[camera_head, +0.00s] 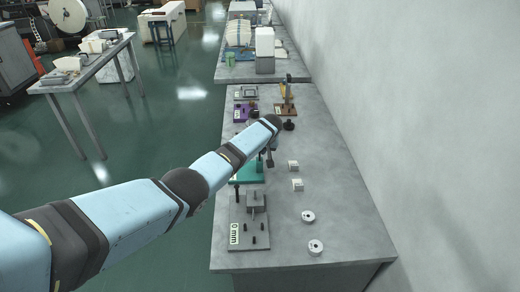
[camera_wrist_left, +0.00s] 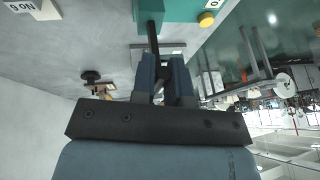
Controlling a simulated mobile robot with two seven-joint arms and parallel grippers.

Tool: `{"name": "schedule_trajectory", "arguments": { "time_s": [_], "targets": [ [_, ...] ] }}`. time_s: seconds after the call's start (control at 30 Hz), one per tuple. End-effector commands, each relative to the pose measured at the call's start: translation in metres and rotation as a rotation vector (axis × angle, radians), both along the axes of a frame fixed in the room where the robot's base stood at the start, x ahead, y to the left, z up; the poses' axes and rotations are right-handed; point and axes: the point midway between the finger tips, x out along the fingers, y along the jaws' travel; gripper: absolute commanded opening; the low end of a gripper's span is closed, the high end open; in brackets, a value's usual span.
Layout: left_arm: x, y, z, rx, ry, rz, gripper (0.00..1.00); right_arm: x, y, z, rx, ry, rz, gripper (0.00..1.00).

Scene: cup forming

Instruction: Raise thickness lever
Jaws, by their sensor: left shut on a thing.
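The teal device (camera_head: 245,175) stands on the grey bench, under the end of my left arm. Its teal body also shows at the top of the left wrist view (camera_wrist_left: 168,10). A thin dark lever (camera_wrist_left: 153,38) runs from the teal body to between the fingers of my left gripper (camera_wrist_left: 166,62). The gripper is shut on this lever, close to the device. In the head view my left gripper (camera_head: 268,156) is small and partly hidden by the wrist. The lever itself cannot be made out there. My right gripper is not in view.
A grey device (camera_head: 250,233) stands nearer on the bench, with purple (camera_head: 241,113) and orange (camera_head: 287,109) devices farther back. Two white blocks (camera_head: 297,185) and two round white pieces (camera_head: 308,216) lie right of the devices. A wall (camera_head: 400,110) runs along the right.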

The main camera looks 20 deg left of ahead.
Motion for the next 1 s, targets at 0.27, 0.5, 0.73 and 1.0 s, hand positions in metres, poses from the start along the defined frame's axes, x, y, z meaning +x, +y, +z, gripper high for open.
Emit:
{"name": "schedule_trajectory", "arguments": {
  "time_s": [0.27, 0.5, 0.73, 1.0],
  "targets": [
    [-0.002, 0.000, -0.003, 0.000, 0.005, 0.001, 0.40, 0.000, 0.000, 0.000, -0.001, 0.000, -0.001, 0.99],
    [-0.001, -0.001, 0.001, -0.002, 0.001, 0.000, 0.40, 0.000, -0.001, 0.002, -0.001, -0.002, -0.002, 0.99],
    [-0.009, -0.012, 0.029, -0.002, -0.001, -0.002, 0.40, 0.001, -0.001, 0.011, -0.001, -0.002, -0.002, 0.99],
    [-0.025, -0.033, 0.083, -0.003, 0.000, -0.001, 0.40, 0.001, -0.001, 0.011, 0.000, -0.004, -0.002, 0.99]
  ]
}}
